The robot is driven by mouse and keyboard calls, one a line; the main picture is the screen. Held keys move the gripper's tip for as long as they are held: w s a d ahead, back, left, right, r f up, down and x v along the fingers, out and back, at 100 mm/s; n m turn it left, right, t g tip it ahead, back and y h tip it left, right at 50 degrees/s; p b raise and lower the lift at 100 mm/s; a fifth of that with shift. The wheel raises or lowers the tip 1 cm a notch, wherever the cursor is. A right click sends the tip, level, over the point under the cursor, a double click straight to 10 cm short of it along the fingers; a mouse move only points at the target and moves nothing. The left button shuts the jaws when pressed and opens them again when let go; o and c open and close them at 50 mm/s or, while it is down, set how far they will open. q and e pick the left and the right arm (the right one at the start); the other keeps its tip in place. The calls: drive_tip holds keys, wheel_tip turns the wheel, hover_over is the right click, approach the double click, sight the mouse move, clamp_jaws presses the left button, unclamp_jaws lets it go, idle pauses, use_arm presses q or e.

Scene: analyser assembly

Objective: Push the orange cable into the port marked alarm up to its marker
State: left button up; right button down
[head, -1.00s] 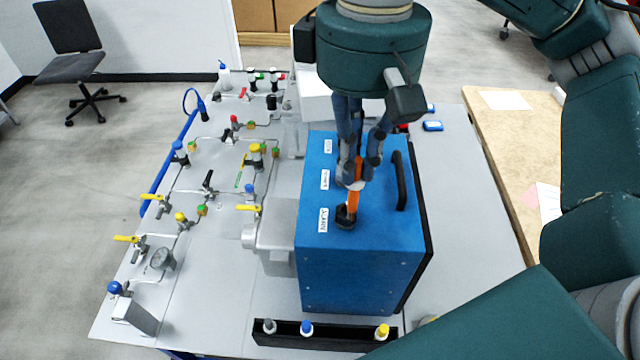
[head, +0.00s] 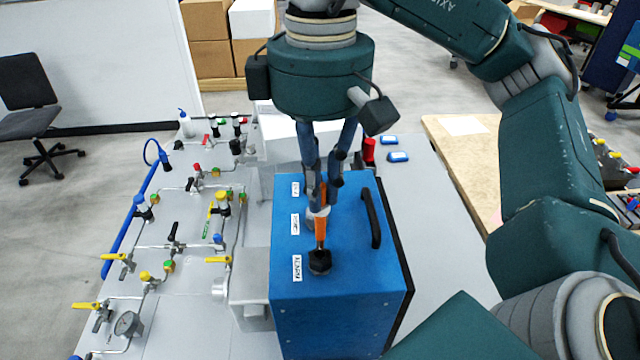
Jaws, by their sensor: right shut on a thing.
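The blue analyser box (head: 340,305) stands on the grey bench, with several white labels along the left of its top. The nearest label, marked alarm (head: 297,268), lies beside a black port (head: 320,262). My right gripper (head: 319,212) is above the box top and shut on the orange cable (head: 321,232). The cable stands nearly upright, its lower end at the black port. How deep it sits, and its marker, I cannot make out. My left gripper is not in view.
A black handle (head: 371,218) rises from the box top just right of the gripper. Pipes and valves with yellow levers (head: 85,305) fill the bench to the left. Blue-and-white items (head: 398,157) lie behind the box at right.

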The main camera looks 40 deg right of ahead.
sight(321, 237)
drive_tip(key=shift+f, duration=0.65)
idle(0.3)
drive_tip(key=shift+f+b, duration=0.2)
drive_tip(key=shift+b, duration=0.15)
drive_tip(key=shift+f+b, duration=3.1)
drive_tip(key=shift+f, duration=0.85)
drive_tip(key=c, duration=1.7)
unclamp_jaws()
drive_tip(key=shift+r, duration=0.15)
